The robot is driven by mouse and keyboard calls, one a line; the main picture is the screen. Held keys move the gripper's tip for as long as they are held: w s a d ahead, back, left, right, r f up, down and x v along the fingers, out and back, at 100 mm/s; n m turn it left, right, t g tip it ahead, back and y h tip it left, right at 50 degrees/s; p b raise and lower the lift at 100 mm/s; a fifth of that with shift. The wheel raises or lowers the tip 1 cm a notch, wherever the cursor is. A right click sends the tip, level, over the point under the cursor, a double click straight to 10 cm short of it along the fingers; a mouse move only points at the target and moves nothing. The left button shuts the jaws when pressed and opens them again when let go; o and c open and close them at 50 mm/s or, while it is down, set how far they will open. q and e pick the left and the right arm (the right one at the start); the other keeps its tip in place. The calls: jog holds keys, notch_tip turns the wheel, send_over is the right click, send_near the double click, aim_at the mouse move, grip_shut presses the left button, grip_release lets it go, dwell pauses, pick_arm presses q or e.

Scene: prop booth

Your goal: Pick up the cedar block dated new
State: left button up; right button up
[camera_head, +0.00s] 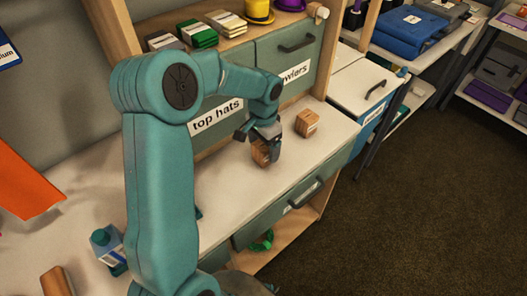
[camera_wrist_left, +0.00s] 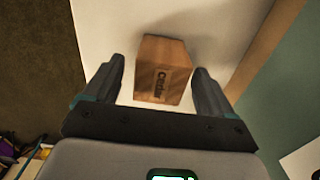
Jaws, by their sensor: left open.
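A small brown wooden block (camera_head: 261,153) sits on the white counter right under my left gripper (camera_head: 264,143), which partly covers it in the head view. In the left wrist view a wooden block (camera_wrist_left: 162,72) marked "cedar" lies between and just beyond the fingertips of my left gripper (camera_wrist_left: 159,75). The fingers are open, with a gap on each side of the block. A second wooden block (camera_head: 307,123) stands on the counter to the right; its small marking is unreadable. I cannot read a date on either block. My right gripper is out of view.
Drawers labelled "top hats" (camera_head: 217,117) and one partly hidden label stand behind the counter (camera_head: 225,190). Folded cloths (camera_head: 198,33) and small hats (camera_head: 259,11) lie on the shelf above. A blue carton (camera_head: 106,246) stands at lower left. Open floor (camera_head: 420,200) lies to the right.

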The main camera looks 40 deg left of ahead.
pick_arm(q)
jog(key=shift+w, duration=0.1)
jog(key=c, duration=1.1)
